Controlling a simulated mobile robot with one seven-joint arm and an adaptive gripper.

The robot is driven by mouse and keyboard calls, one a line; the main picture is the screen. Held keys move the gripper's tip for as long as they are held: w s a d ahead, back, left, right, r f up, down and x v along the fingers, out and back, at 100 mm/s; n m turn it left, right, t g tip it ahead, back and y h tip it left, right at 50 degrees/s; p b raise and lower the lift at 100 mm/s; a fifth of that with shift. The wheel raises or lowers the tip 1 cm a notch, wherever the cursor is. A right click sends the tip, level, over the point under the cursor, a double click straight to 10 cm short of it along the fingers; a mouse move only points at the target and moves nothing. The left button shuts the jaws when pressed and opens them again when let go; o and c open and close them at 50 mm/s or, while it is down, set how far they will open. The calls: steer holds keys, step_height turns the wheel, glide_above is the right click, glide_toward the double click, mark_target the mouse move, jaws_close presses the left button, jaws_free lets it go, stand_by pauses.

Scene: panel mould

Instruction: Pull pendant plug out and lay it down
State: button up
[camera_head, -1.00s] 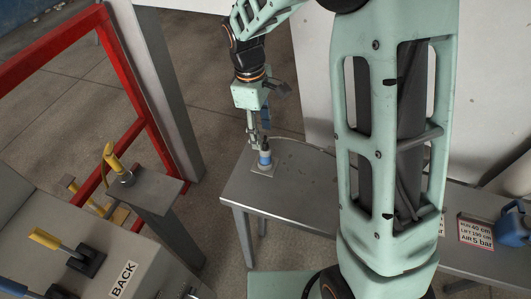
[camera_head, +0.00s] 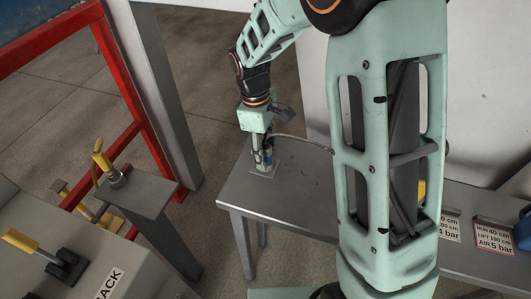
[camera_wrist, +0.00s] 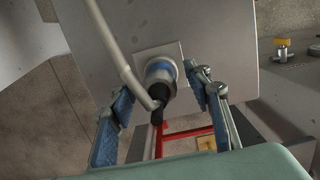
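The pendant plug (camera_wrist: 157,92) is dark with a grey cable leaving its end. It sits in a socket with a blue ring (camera_wrist: 160,66), on a square plate on the grey metal table (camera_wrist: 225,35). In the head view the plug (camera_head: 268,155) stands upright near the table's far left corner, partly hidden by my gripper. My gripper (camera_head: 262,163) points down at it. In the wrist view my gripper (camera_wrist: 160,112) is open, with a blue-padded finger on each side of the plug and gaps visible between.
The cable (camera_head: 300,139) runs right across the table behind my arm. A red frame (camera_head: 120,85) and grey post stand left. A pedestal with a yellow handle (camera_head: 101,156) and a console with a yellow lever (camera_head: 20,240) are at lower left. Signs (camera_head: 494,237) lie at right.

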mark_target(266, 140)
jaws_close()
steer(key=shift+r, duration=0.2)
steer(key=shift+r+p, duration=2)
steer(key=shift+r, duration=0.5)
steer(key=shift+r+p, duration=1.55)
steer(key=shift+r, duration=0.5)
steer(key=shift+f, duration=0.1)
